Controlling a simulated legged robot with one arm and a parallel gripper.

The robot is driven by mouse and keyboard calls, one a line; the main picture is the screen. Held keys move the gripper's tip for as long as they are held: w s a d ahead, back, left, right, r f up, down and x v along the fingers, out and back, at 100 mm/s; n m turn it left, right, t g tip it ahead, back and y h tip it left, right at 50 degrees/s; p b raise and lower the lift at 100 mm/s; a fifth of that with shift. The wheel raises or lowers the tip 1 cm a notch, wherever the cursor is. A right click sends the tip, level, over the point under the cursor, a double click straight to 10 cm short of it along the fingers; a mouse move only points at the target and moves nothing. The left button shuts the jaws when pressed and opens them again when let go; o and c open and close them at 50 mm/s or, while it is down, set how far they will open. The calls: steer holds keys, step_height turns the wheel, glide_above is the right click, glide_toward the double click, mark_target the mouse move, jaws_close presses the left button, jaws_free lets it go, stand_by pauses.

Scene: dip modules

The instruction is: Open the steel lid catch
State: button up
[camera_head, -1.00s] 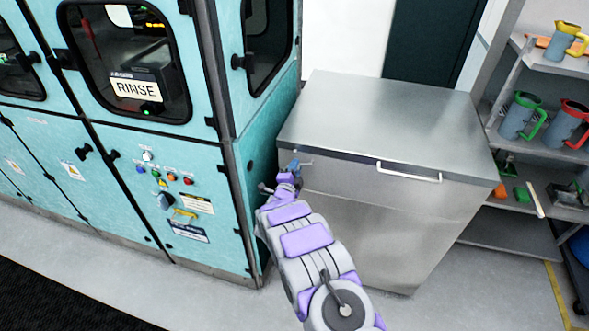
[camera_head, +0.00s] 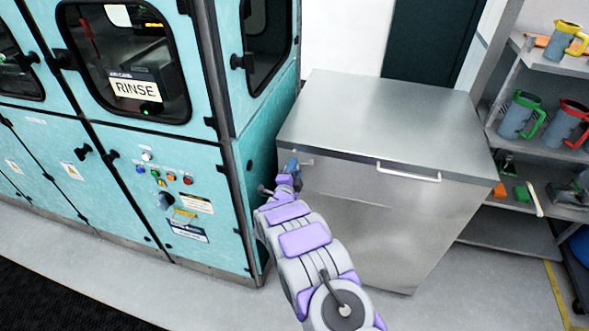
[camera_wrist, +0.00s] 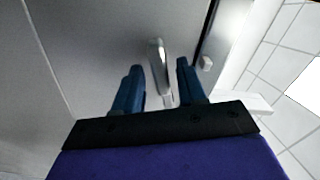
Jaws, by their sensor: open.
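The steel bin (camera_head: 385,190) stands with its flat lid (camera_head: 390,110) down. A small steel catch (camera_head: 307,162) is on its front, just under the lid edge at the left. My gripper (camera_head: 291,165) is at that catch. In the wrist view, the catch is a rounded metal bar (camera_wrist: 158,62). My gripper (camera_wrist: 159,67) is open, with one blue finger on each side of the bar. Small gaps show between the bar and the fingers. The lower end of the bar is partly hidden by the gripper body.
A teal RINSE cabinet (camera_head: 180,190) stands close on the left of the bin. A white bar handle (camera_head: 408,173) sticks out from the lid's front. Shelves with jugs (camera_head: 520,115) stand on the right. The floor (camera_head: 480,290) in front is clear.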

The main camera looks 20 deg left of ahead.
steer(key=s+p, duration=0.3)
steer(key=s, duration=1.3)
steer(key=shift+s, duration=0.4)
steer(key=w+d+r+n+g+y, duration=0.2)
steer(key=w+d+r+n+g, duration=0.1)
steer(key=r+g, duration=0.4)
steer(key=s+d+r+n+g+y, duration=0.1)
steer(key=s+d+r+n+g, duration=0.3)
steer(key=s+d+r, duration=0.3)
steer(key=s+d+r+n+g+h, duration=0.1)
steer(key=s+d+r+n+g, duration=0.1)
steer(key=s+d, duration=0.6)
steer(key=s+d+r+n+g+h, duration=0.1)
steer(key=s+d+r+n+g, duration=0.2)
steer(key=s+d, duration=0.6)
steer(key=s+d+r+n+g+h, duration=0.1)
steer(key=s+d+r, duration=0.4)
steer(key=s, duration=1.4)
steer(key=d+n+g, duration=0.1)
steer(key=d+g, duration=0.1)
steer(key=d, duration=0.2)
steer(key=shift+s+g, duration=0.15)
steer(key=shift+g, duration=0.25)
steer(key=shift+a+r, duration=0.1)
